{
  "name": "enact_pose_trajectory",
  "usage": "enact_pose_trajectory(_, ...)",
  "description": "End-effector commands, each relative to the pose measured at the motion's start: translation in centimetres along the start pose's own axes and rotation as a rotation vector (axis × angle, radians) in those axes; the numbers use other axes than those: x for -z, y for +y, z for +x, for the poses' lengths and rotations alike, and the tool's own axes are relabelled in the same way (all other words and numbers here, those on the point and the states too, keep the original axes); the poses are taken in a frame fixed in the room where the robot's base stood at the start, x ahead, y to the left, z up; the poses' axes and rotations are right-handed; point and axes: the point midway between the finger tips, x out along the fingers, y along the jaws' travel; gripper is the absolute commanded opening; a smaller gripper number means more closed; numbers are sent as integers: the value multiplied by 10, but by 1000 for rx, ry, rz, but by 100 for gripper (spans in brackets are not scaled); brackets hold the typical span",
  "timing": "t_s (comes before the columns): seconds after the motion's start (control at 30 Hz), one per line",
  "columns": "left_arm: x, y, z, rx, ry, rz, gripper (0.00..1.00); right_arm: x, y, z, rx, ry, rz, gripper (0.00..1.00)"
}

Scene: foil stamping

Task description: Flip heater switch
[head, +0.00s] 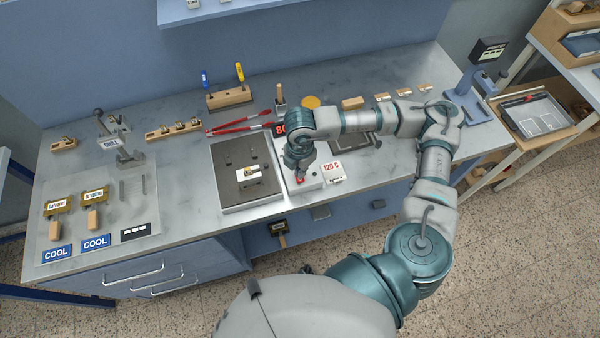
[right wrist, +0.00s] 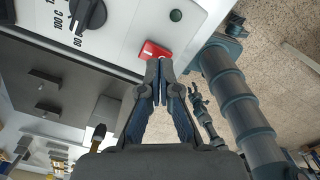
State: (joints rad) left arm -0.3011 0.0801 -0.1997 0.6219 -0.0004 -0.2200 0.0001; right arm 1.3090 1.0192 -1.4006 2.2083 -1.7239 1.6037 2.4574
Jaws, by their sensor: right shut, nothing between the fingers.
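The heater is a white box (head: 312,184) at the middle of the bench's front edge, beside a dark plate. Its red switch (right wrist: 154,50) shows in the right wrist view, on the white panel near a black dial (right wrist: 88,14) and a small dark green button (right wrist: 176,15). My right gripper (right wrist: 160,62) is shut and empty, its fingertips at the near edge of the red switch; I cannot tell if they touch it. In the head view the right gripper (head: 299,178) points down over the heater and partly hides the switch. My left gripper does not show.
A dark plate in a pale frame (head: 240,172) lies left of the heater, with a small labelled block on it. A "120 C" card (head: 333,171) stands to the right. Red tongs (head: 238,124) lie behind. A mat with COOL labels (head: 140,213) is at the left.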

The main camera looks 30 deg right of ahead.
Motion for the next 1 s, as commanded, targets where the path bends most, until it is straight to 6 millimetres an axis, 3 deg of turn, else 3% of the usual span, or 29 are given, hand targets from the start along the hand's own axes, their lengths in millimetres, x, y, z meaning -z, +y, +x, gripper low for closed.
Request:
enact_pose_trajectory(0.5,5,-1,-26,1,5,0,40,0,0,-45,-1,0,0,0)
enact_pose_trajectory(1.0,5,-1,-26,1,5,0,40,0,0,-47,0,0,0,0)
